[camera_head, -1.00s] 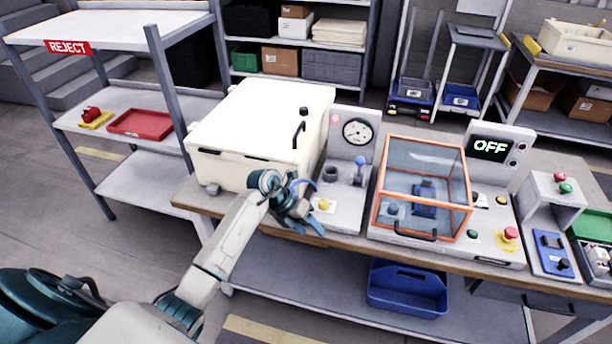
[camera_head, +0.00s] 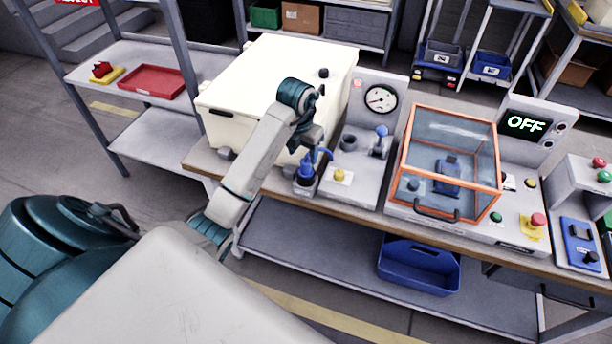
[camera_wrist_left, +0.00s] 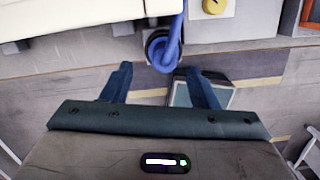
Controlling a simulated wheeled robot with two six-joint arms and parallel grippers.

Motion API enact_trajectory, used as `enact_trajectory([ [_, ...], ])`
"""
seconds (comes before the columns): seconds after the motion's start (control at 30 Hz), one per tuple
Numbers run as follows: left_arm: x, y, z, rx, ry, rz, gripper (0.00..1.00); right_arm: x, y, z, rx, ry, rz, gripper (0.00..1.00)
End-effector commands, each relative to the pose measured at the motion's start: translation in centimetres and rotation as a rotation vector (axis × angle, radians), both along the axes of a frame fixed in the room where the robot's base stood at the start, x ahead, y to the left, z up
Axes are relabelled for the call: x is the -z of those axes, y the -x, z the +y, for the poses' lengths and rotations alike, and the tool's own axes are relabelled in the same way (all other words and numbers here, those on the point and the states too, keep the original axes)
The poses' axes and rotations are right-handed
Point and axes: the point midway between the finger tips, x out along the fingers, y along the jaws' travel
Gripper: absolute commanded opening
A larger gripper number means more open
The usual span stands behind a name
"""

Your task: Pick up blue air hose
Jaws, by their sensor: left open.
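The blue air hose (camera_wrist_left: 174,42) shows in the left wrist view, with its lower end curving at a dark round holder (camera_wrist_left: 157,46) near the bench edge. In the head view, part of the hose (camera_head: 323,154) shows beside the white box, close to my gripper. My left gripper (camera_wrist_left: 158,70) is open, its two fingers apart with nothing between them. In the wrist view the hose lies just beyond the fingertips, roughly centred. In the head view the left gripper (camera_head: 307,150) points down and partly hides the hose. My right gripper is not in view.
The white box (camera_head: 268,85) stands left of the hose. A grey gauge unit (camera_head: 361,185) with a yellow button stands to the right, then an orange-framed clear cover (camera_head: 450,165). A blue bin (camera_head: 419,268) sits on the lower shelf.

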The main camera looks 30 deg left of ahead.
Motion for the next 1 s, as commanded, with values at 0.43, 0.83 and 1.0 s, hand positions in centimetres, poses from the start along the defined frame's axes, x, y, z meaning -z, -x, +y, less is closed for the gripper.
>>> enact_trajectory([
  [0.43,4.7,-0.9,-0.5,-0.001,0.001,0.001,0.54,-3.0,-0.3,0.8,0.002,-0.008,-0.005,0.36],
  [0.83,5.3,-0.9,-0.5,0.000,0.001,-0.001,0.32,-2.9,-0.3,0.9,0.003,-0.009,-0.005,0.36],
  [1.0,5.3,-1.0,-0.5,0.000,0.001,-0.001,0.04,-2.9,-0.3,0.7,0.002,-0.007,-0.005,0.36],
])
